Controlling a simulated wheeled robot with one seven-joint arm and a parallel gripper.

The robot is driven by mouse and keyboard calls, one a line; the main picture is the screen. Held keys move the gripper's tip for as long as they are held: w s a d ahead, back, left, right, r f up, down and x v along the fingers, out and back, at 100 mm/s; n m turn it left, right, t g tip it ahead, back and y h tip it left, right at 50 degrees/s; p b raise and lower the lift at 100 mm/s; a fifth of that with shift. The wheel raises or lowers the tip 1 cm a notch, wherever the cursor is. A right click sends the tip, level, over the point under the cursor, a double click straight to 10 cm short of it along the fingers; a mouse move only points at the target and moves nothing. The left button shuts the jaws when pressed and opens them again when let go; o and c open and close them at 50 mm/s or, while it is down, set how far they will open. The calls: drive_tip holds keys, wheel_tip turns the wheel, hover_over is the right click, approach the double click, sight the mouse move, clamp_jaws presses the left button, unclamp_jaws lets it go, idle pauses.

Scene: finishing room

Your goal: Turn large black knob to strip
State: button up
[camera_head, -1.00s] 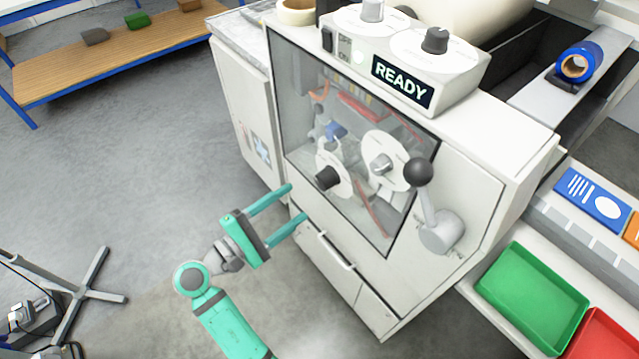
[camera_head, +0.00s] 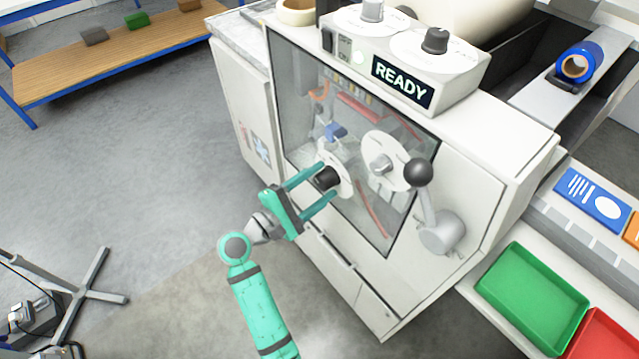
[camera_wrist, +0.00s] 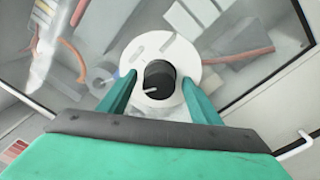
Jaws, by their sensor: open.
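A black knob (camera_head: 328,177) sits on a white round dial on the machine's glazed front; it also shows in the wrist view (camera_wrist: 159,80). A pale mark on the knob points to the lower left in the wrist view. The white dial (camera_wrist: 185,62) has small marks, too small to read. My gripper (camera_head: 331,181) is open, with one finger on each side of the knob. In the wrist view the fingertips (camera_wrist: 158,78) show gaps to the knob. Another black knob (camera_head: 435,40) stands on a white dial on the top control box.
A grey knob (camera_head: 382,163) on a white disc and a ball-ended lever (camera_head: 420,172) are to the right of the black knob. A READY display (camera_head: 402,81) is above. A green tray (camera_head: 530,297) is at lower right.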

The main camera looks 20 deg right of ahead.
drive_tip(key=c, duration=1)
drive_tip(key=shift+c, duration=0.2)
